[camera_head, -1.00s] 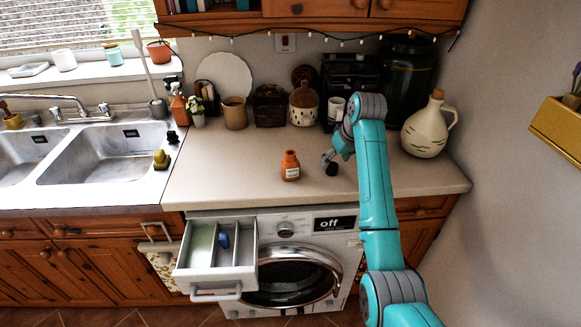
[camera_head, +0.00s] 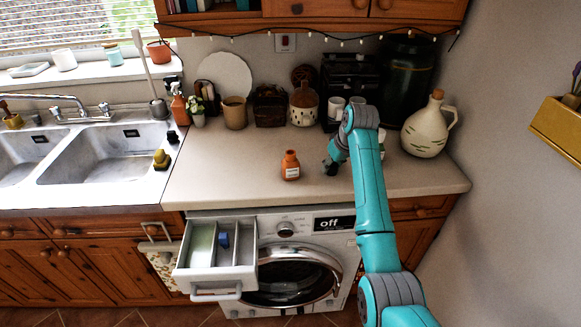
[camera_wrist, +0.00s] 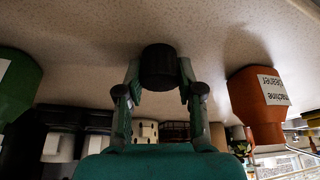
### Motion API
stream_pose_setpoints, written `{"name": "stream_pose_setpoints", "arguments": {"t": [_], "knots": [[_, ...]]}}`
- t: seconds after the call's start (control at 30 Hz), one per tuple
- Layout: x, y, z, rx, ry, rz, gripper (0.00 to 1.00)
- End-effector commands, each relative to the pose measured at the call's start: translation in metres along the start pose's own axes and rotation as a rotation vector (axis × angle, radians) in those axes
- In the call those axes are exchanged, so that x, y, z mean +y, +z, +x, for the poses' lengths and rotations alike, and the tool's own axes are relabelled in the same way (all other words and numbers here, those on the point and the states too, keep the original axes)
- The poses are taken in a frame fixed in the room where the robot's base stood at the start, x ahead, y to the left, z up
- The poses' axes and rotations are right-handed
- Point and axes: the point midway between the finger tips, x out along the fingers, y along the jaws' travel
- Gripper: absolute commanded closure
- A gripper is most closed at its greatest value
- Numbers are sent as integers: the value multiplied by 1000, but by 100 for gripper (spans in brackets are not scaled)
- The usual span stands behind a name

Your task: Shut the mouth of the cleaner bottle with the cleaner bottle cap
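The orange cleaner bottle (camera_head: 290,166) stands upright on the counter left of my gripper, its neck uncapped. In the wrist view, which is upside down, the bottle (camera_wrist: 258,105) is at the right, its label partly readable as "machine cleaner". The black cap (camera_wrist: 160,68) sits between my fingertips in the wrist view, with a finger against each side. My gripper (camera_wrist: 160,85) looks shut on it. In the head view my gripper (camera_head: 331,168) is low at the counter, right of the bottle, and the cap blends with the dark fingers.
An open detergent drawer (camera_head: 215,262) juts out below the counter. A white jug (camera_head: 424,133) stands at the right rear. Pots, a wooden box and a spotted jar (camera_head: 303,107) line the back wall. The counter (camera_head: 235,165) left of the bottle is clear.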

Motion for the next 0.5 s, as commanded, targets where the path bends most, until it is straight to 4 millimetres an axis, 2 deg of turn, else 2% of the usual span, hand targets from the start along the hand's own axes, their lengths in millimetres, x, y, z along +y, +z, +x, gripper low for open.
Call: {"name": "stream_pose_setpoints", "arguments": {"t": [0.5], "knots": [[0,-1,-3,0,0,0,100]]}}
